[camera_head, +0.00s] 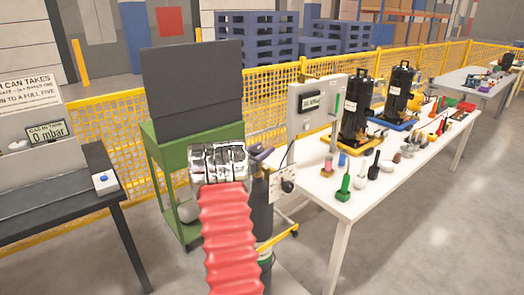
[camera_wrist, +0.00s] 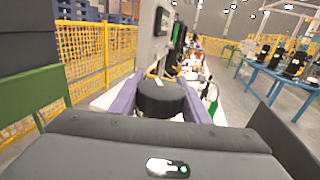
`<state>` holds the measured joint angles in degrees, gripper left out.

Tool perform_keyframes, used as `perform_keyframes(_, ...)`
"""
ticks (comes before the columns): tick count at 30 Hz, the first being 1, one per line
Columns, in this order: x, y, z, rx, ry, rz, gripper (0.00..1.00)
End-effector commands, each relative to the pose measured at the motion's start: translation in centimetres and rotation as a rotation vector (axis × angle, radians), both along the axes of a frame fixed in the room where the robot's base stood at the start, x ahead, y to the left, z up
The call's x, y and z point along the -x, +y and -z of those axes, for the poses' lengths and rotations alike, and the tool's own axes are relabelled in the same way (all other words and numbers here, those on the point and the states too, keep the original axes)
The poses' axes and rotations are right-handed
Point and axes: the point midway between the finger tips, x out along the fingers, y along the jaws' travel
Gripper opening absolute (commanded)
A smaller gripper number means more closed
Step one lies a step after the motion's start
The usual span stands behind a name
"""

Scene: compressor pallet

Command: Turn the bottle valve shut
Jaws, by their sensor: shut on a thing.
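The bottle (camera_head: 261,218) is a dark upright cylinder beside the near corner of the white bench, partly hidden behind my red arm sleeve. My gripper (camera_head: 262,154) is at its top in the head view, with purple fingers. In the wrist view my gripper (camera_wrist: 161,104) has one purple finger on each side of a black round valve knob (camera_wrist: 160,97) and is shut on it. The knob has a small pale mark on its upper side. The valve body under the knob is hidden.
A grey panel box (camera_head: 312,113) stands close behind the bottle. The white bench (camera_head: 350,207) carries black compressors and small tools. A green cart (camera_head: 163,176) with a dark board stands left. Yellow mesh fence (camera_head: 105,110) runs behind. The floor at right is clear.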

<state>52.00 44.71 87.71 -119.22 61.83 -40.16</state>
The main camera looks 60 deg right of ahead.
Motion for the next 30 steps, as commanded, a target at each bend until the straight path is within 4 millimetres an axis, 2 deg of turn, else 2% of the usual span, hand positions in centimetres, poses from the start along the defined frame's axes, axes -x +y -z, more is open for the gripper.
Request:
perform_keyframes(20, -0.46, -0.19, -0.33, 0.005, -0.002, 0.047, 0.2)
perform_keyframes(30, -0.21, -0.09, -0.23, 0.004, -0.002, 0.156, 0.2)
